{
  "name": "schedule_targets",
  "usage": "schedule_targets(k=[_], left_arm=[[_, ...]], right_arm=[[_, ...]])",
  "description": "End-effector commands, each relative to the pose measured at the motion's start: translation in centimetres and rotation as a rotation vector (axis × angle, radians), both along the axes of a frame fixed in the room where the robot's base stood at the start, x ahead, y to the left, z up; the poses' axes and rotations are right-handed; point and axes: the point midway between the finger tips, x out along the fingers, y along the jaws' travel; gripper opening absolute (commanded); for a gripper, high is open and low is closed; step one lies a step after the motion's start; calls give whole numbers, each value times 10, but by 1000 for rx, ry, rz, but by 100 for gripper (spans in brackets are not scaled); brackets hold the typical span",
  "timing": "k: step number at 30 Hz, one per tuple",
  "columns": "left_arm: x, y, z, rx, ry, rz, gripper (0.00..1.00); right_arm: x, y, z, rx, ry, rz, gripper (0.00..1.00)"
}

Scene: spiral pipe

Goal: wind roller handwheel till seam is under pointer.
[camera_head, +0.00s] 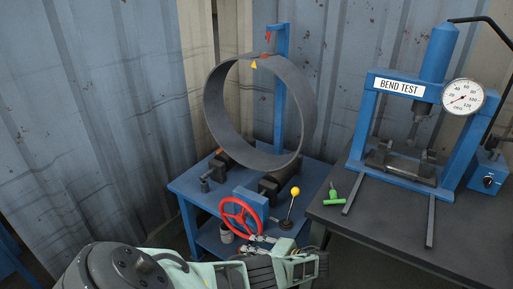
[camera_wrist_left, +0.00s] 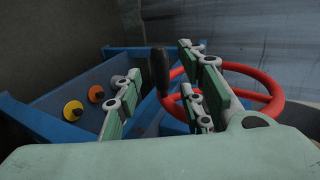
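The dark pipe ring (camera_head: 215,115) stands upright on rollers (camera_head: 268,189) on a blue stand. A red pointer (camera_head: 268,37) hangs from a blue post above it. A small yellow triangle (camera_head: 254,65) sits at the ring's top front edge, slightly left of the pointer; I cannot clearly make out the seam. The red handwheel (camera_head: 228,215) is at the stand's front; its rim shows in the left wrist view (camera_wrist_left: 262,75), with a black handle (camera_wrist_left: 158,70). My left gripper (camera_head: 262,244) is open, its fingers either side of the handle in the wrist view (camera_wrist_left: 160,60); contact is unclear. My right gripper is out of view.
A yellow-knobbed lever (camera_head: 290,207) stands right of the handwheel, close to my gripper. A dark bench (camera_head: 390,235) at right holds the bend test press (camera_head: 367,115) and a green-handled tool (camera_head: 334,201). A corrugated wall (camera_head: 110,110) stands behind.

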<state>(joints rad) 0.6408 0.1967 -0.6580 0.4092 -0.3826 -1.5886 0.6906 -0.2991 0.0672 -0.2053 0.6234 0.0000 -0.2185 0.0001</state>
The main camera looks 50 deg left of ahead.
Motion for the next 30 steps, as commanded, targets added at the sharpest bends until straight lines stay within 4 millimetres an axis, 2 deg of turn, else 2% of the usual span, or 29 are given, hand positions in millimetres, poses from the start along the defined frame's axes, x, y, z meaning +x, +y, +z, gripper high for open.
schedule_targets(k=[5,8,21,25,30], left_arm=[[0,0,1,1,0,0,36],[2,-7,3,1,0,-1,36],[24,-83,38,-2,-1,-2,36],[28,-97,46,-1,1,0,36],[31,-104,50,1,0,0,36]], right_arm=[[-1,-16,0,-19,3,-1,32],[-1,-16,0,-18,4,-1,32],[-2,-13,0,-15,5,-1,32],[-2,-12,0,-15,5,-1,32],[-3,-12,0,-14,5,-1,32]])
